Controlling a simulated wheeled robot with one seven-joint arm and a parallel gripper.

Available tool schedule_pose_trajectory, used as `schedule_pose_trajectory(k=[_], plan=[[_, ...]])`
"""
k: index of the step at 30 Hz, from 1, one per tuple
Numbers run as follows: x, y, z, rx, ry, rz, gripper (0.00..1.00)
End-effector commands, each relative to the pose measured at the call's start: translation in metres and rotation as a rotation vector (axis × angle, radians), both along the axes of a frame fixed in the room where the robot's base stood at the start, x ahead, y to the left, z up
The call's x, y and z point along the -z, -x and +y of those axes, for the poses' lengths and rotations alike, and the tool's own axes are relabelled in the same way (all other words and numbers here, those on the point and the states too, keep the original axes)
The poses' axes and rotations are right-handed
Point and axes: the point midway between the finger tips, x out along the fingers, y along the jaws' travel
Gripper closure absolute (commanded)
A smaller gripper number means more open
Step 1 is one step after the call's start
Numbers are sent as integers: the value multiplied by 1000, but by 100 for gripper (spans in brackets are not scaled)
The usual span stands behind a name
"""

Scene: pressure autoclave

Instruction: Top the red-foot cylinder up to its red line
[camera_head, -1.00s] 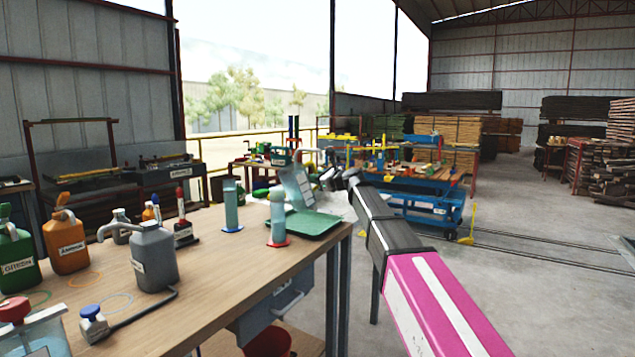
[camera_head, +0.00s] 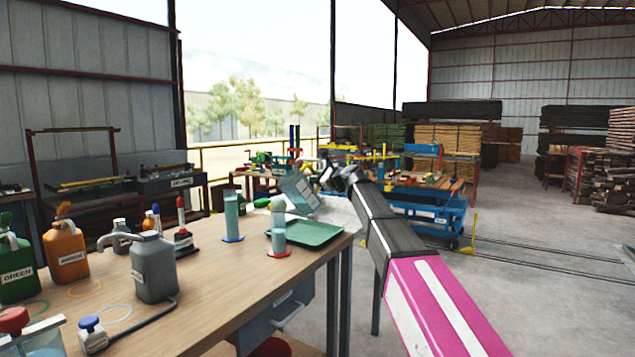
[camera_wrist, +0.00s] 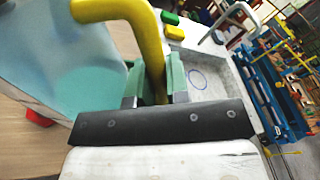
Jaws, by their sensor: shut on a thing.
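The red-foot cylinder (camera_head: 278,222) stands upright near the far right of the wooden bench, pale teal, on a red foot. Its liquid level and red line are too small to make out. My gripper (camera_wrist: 155,92) is shut on the yellow handle (camera_wrist: 149,40) of a pale blue, see-through jug (camera_wrist: 50,50). In the head view the jug (camera_head: 299,191) is held tilted, above and right of the cylinder's top. I cannot tell whether liquid is flowing. Part of the red foot (camera_wrist: 38,118) shows below the jug in the wrist view.
A blue-foot cylinder (camera_head: 231,214) stands left of the red-foot one. A green tray (camera_head: 318,233) lies just right. Grey (camera_head: 154,268), orange (camera_head: 66,250) and green (camera_head: 14,268) bottles stand at the left. The bench's right edge is close to the tray.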

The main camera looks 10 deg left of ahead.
Motion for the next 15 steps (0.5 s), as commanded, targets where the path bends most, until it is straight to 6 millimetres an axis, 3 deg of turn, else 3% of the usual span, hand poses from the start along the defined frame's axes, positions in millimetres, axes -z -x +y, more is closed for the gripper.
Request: schedule_pose_trajectory(k=[15], plan=[[-20,4,4,0,117,-119,100]])
